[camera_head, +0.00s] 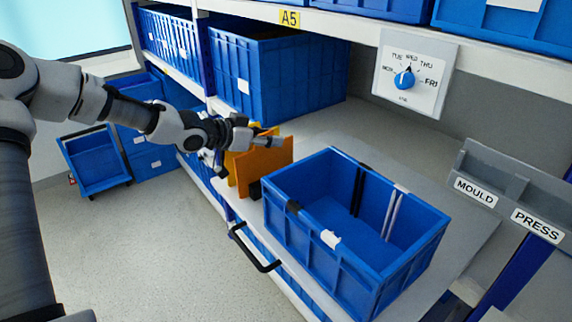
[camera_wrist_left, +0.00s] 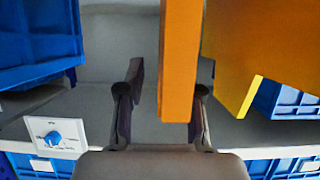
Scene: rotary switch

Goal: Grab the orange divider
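Orange dividers stand upright on the grey shelf surface, left of the open blue crate (camera_head: 310,208). A front orange divider (camera_head: 268,163) shows in the head view, with more orange behind it. In the left wrist view, one orange divider (camera_wrist_left: 180,60) is seen nearly edge-on, and another orange panel (camera_wrist_left: 262,45) lies to its right. My left gripper (camera_head: 264,137) is at the dividers' upper edge. In the left wrist view its fingers (camera_wrist_left: 163,95) are apart; the edge-on divider lies between them, close to the right finger, with a gap at the left finger. Contact is unclear.
A rotary switch (camera_head: 404,78) with day labels is mounted at upper right. Large blue bins (camera_head: 285,75) stand on the shelf behind. A grey bin labelled MOULD and PRESS (camera_head: 508,190) is at right. A black handle (camera_head: 252,250) sticks out at the front.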

